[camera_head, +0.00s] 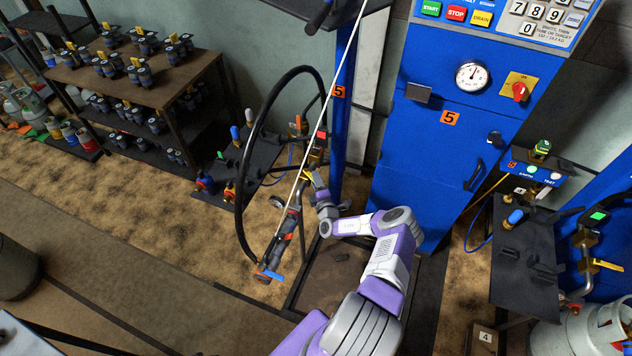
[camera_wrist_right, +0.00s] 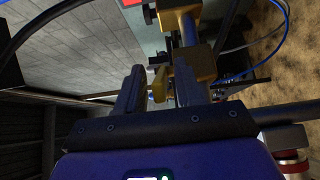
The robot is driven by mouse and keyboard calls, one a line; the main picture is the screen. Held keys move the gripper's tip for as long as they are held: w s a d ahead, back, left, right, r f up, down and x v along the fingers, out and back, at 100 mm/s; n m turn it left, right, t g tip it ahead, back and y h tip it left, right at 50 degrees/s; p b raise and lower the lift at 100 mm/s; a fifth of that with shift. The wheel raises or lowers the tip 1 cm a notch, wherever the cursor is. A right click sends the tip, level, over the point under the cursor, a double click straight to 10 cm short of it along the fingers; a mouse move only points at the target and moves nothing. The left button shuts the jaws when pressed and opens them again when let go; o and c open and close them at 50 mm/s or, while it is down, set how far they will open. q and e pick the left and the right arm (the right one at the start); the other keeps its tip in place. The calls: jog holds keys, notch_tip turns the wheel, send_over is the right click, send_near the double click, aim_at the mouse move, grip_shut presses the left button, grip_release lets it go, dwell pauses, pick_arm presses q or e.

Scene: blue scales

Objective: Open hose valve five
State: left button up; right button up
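The brass hose valve (camera_wrist_right: 197,62) beside the blue scale marked 5 fills the upper middle of the right wrist view, with a yellow lever (camera_wrist_right: 158,86) on it. My right gripper (camera_wrist_right: 160,92) has its two dark fingers on either side of this lever, apart from each other. A narrow gap seems to show beside the lever; contact is hard to tell. In the head view my right gripper (camera_head: 318,188) is just below the valve area, and the wrist partly hides the lever. My left gripper is out of view.
A black hose (camera_head: 243,170) loops at the left and a filling head with a blue handle (camera_head: 276,276) hangs below. A white cord (camera_head: 330,85) crosses above. The blue scale cabinet (camera_head: 430,150) stands at the right. A shelf of dark fittings (camera_head: 190,85) is at the left.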

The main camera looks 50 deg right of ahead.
jog(key=p+v, duration=0.1)
jog(key=v, duration=0.6)
jog(key=shift+s+a+p, duration=0.15)
jog(key=shift+s+p, duration=0.1)
jog(key=shift+p, duration=0.05)
jog(key=shift+o, duration=0.7)
jog(key=shift+n, duration=0.3)
jog(key=w+d+n+y+b, duration=0.1)
jog(key=w+n+y+b, duration=0.1)
jog(key=n, duration=0.5)
jog(key=w+d+n+t+y+b, duration=0.1)
jog(key=w+n+y+b, duration=0.1)
jog(key=n+b, duration=0.3)
jog(key=w+d+n+t+y+b, duration=0.1)
jog(key=w+n+b, duration=0.3)
jog(key=n, duration=0.6)
jog(key=shift+w+d+r+y, duration=0.1)
jog(key=shift+w+d+y, duration=0.05)
jog(key=shift+d+y, duration=0.55)
jog(key=shift+a, duration=0.15)
